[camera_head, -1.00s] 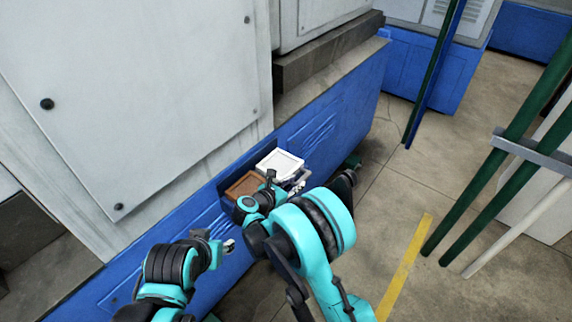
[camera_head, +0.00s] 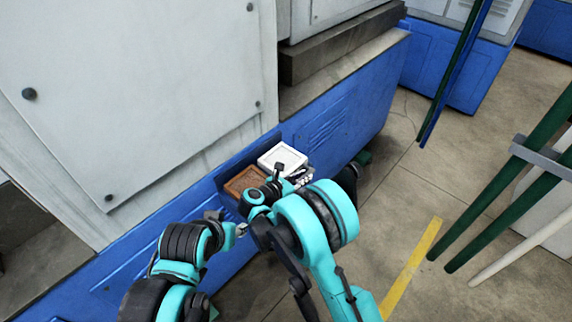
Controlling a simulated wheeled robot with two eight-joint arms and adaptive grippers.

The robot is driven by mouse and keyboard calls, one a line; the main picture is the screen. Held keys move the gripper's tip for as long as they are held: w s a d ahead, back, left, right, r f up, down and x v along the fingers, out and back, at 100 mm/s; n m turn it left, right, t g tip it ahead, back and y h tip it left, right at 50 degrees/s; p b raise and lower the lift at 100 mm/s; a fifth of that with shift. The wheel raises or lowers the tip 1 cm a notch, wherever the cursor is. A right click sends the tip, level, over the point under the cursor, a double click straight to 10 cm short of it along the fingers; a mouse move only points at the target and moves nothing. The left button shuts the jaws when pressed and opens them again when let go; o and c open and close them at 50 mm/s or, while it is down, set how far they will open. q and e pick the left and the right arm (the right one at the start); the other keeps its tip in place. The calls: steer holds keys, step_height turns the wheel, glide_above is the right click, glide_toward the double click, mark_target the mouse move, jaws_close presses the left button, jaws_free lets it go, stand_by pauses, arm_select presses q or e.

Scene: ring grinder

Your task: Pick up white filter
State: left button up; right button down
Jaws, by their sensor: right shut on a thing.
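The white filter (camera_head: 284,157) is a pale square frame at the recess in the blue machine base, beside a brown filter (camera_head: 245,179). My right gripper (camera_head: 299,175) is at the near right edge of the white filter and is shut on it; my wrist partly hides the contact. I cannot tell whether the filter is clear of its seat. My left gripper (camera_head: 240,229) is lower left of the recess, apart from both filters. Its fingers are small and partly hidden by my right arm, so its opening cannot be read.
The blue machine base (camera_head: 345,110) carries a large light-grey cabinet (camera_head: 140,80) close behind the recess. Green posts (camera_head: 515,180) and a white pole (camera_head: 520,245) stand at the right. Concrete floor with a yellow line (camera_head: 412,265) is open between.

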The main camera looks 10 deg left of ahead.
step_height(320, 180, up, 5)
steer(key=shift+f+p, duration=0.2)
steer(key=shift+p, duration=1)
steer(key=s+d+r+p, duration=0.3)
steer(key=s+d+r, duration=0.3)
steer(key=d, duration=0.3)
steer(key=shift+s+d+r, duration=0.2)
steer(key=shift+s, duration=0.25)
steer(key=c, duration=2.1)
jaws_free()
steer(key=shift+c, duration=0.2)
jaws_close()
